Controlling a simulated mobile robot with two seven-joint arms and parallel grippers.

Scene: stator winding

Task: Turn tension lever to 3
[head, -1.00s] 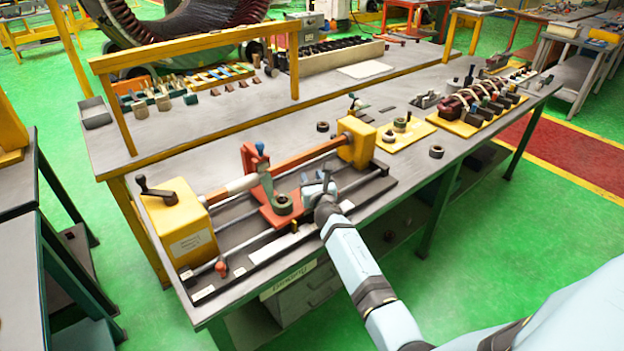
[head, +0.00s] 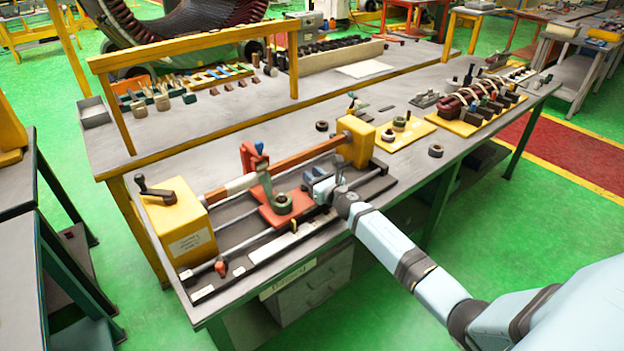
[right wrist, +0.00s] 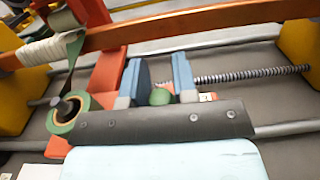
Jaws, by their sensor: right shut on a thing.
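The winding machine has a red carriage (head: 288,213) that carries a green-and-tan tape roll (head: 282,203). My right gripper (head: 318,183) is at the right side of this carriage, low over the machine bed. In the right wrist view, its two blue-grey fingers stand on either side of a small green knob (right wrist: 160,97), which seems to be the end of the tension lever. The gripper is shut on it. The lever's arm and most of its scale are hidden by the gripper; a small red-and-white mark (right wrist: 207,97) shows beside it. My left gripper is out of view.
A copper-coloured bar (head: 300,157) runs above the bed between two yellow end blocks (head: 180,218). A threaded rod (right wrist: 240,75) lies just beyond my fingers. A black crank (head: 153,190) and a small red knob (head: 221,268) stand to the left. The bench front edge is near.

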